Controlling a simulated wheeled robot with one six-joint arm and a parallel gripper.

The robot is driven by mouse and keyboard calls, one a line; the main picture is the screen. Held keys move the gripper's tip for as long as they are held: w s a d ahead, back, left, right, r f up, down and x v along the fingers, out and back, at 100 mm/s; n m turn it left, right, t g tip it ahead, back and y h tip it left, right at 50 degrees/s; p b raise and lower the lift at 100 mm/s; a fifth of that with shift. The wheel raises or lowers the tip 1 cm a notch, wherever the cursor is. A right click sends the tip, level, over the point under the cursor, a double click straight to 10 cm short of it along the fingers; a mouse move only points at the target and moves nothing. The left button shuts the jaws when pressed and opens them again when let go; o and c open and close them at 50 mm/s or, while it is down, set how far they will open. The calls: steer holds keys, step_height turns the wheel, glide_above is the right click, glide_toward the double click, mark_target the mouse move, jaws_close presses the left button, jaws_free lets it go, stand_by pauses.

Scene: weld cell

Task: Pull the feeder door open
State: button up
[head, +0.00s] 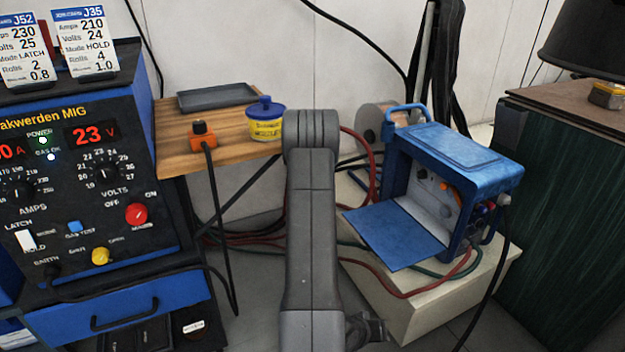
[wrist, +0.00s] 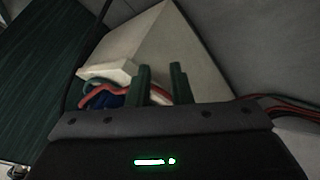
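The blue wire feeder (head: 455,160) stands on a pale plinth at the right in the head view. Its door (head: 395,234), a flat blue panel, hangs folded down and outward from the open side, and the inside of the feeder shows. My gripper (wrist: 161,72) is in the wrist view, with its two dark fingers apart and nothing visible between them. Beyond the fingers are the pale plinth and part of the hoses. The door is not clearly seen in the wrist view. In the head view my arm hides part of the floor and hoses.
The pale plinth (head: 400,305) carries the feeder. Red and green hoses (head: 420,290) loop around it. A blue welding machine (head: 90,170) stands left, beside a wooden shelf (head: 175,135) with a yellow and blue tub (head: 265,122).

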steer(key=shift+a, duration=0.2)
steer(key=shift+c, duration=1.3)
jaws_close()
steer(key=w+a+r+n+h+p, duration=0.15)
steer(key=w+a+n, duration=0.25)
steer(key=w+n, duration=0.8)
steer(key=w+a+n+h+p, duration=0.2)
steer(key=w+a+n+p, duration=0.15)
steer(key=w+n, duration=0.85)
steer(key=shift+g+h, duration=0.25)
steer(key=shift+g, duration=0.15)
steer(key=w+d+f+b, duration=0.1)
steer(key=d, duration=0.1)
steer(key=w+d+f+b, duration=0.1)
steer(key=d+b, duration=0.1)
steer(key=d, duration=0.1)
steer(key=w+d+b, duration=0.1)
steer(key=w+d, duration=0.1)
steer(key=shift+d+f, duration=0.4)
steer(key=shift+w+d+r, duration=0.1)
steer(key=shift+d+r, duration=0.05)
steer(key=shift+r, duration=0.65)
